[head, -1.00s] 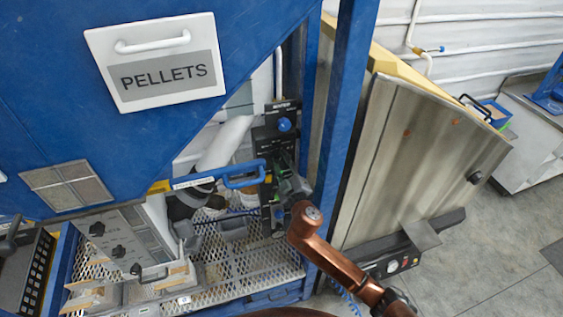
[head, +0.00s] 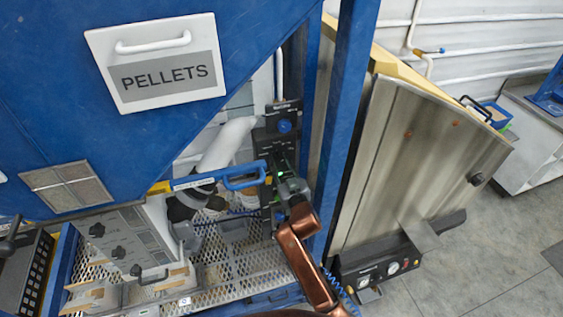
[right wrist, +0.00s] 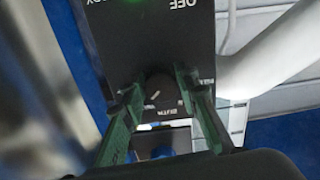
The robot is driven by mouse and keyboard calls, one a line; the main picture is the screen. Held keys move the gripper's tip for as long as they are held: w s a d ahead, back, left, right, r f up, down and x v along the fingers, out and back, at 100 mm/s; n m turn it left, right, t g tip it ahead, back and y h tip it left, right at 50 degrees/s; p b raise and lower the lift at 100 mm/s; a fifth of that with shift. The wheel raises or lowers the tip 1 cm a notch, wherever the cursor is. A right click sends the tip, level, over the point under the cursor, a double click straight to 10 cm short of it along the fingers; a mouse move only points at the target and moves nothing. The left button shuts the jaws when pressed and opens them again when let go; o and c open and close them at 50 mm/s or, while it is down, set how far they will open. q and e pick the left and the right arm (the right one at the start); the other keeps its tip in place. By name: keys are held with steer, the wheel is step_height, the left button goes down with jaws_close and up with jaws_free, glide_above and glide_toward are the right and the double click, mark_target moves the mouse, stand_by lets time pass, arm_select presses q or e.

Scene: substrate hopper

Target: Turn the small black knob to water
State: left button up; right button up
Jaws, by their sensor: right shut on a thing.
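The small black knob (right wrist: 158,88) with a pale pointer line sits on a black control panel (right wrist: 150,35) in the right wrist view. The pointer slants; the small labels around the knob are too blurred to read surely. My right gripper (right wrist: 160,94) has its fingers on either side of the knob and is shut on it. In the head view my right gripper (head: 282,171) is at the black panel (head: 285,112) beside the blue post, and it hides the knob there. My left gripper is not in view.
A blue post (head: 345,110) stands close right of the panel. A blue handle (head: 243,178) juts out just left of my gripper. A white pipe (head: 228,143) runs behind. A blue hopper with a PELLETS plate (head: 165,103) is at upper left. Grey floor lies right.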

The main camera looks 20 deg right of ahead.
stand_by(0.5)
steer(key=o, duration=1.1)
steer(key=shift+o, duration=0.2)
steer(key=s, duration=1.2)
steer(key=shift+d, duration=0.2)
